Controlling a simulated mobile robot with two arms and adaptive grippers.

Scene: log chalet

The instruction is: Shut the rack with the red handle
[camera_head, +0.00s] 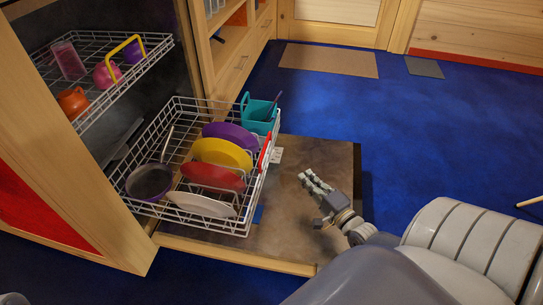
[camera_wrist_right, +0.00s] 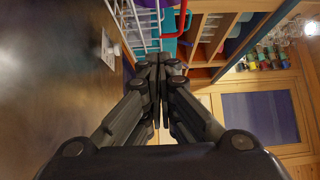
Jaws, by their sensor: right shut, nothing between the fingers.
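The lower rack (camera_head: 165,215) is a white wire basket, pulled out over the open door (camera_head: 300,226). Its red handle (camera_head: 265,154) is on the rack's right side; a red bar, seemingly this handle, also shows in the right wrist view (camera_wrist_right: 182,18). The rack holds a purple plate, a yellow plate (camera_head: 222,153), a red plate (camera_head: 213,176), a pale plate, a dark pan (camera_head: 149,182) and a teal cutlery basket (camera_head: 258,114). My right gripper (camera_head: 309,178) is shut and empty, right of the handle and apart from it.
The upper rack (camera_head: 104,45) with a yellow handle (camera_head: 125,47) sits inside the machine, holding cups. Wooden cabinets (camera_head: 236,65) stand behind the lower rack. Blue floor (camera_head: 430,130) is open to the right. A small pale block lies on the door beside the rack.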

